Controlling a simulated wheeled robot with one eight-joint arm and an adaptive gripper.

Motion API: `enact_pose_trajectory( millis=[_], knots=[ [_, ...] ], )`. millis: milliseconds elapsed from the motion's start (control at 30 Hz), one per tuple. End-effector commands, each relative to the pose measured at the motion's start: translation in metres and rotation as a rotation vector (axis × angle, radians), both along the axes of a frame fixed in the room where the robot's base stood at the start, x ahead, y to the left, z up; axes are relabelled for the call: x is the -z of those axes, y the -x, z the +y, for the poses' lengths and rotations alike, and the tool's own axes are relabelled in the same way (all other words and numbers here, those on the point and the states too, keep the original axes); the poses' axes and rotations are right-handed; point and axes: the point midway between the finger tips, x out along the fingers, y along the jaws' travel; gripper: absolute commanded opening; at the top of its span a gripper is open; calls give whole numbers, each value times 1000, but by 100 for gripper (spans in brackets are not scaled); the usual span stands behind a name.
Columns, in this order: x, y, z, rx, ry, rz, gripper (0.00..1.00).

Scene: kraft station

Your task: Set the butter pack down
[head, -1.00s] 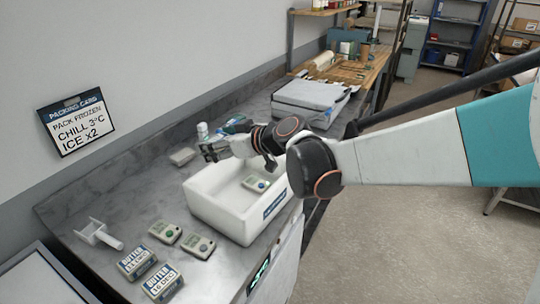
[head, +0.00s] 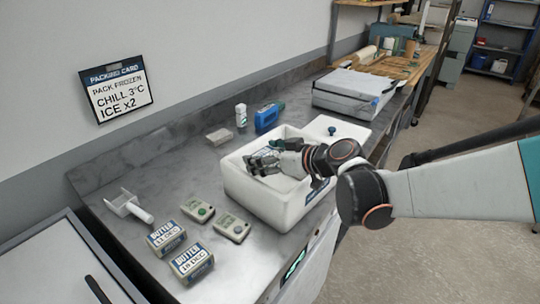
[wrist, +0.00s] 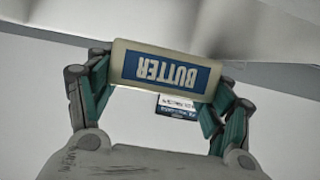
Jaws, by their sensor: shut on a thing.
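In the wrist view a pale butter pack (wrist: 165,72) with a blue "BUTTER" label, upside down in the picture, is clasped between the two fingers of my gripper (wrist: 163,88). In the head view my gripper (head: 262,164) is over the opening of the white foam box (head: 262,203), reaching in from the right. The pack is mostly hidden there by the fingers. I cannot tell whether it touches the box floor. Two other butter packs, "13 DEC" (head: 166,239) and "18 DEC" (head: 191,264), lie on the counter at front left.
A knobbed lid (head: 345,132) lies behind the box.

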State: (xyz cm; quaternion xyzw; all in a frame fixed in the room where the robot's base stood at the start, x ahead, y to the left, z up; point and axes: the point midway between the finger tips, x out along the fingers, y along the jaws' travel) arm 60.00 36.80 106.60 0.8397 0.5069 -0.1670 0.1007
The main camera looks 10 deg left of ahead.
Motion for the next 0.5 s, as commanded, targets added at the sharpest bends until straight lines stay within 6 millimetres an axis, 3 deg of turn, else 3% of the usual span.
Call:
enact_pose_trajectory(
  millis=[500],
  knots=[
    [8,0,0,0,0,0,42]
  ],
)
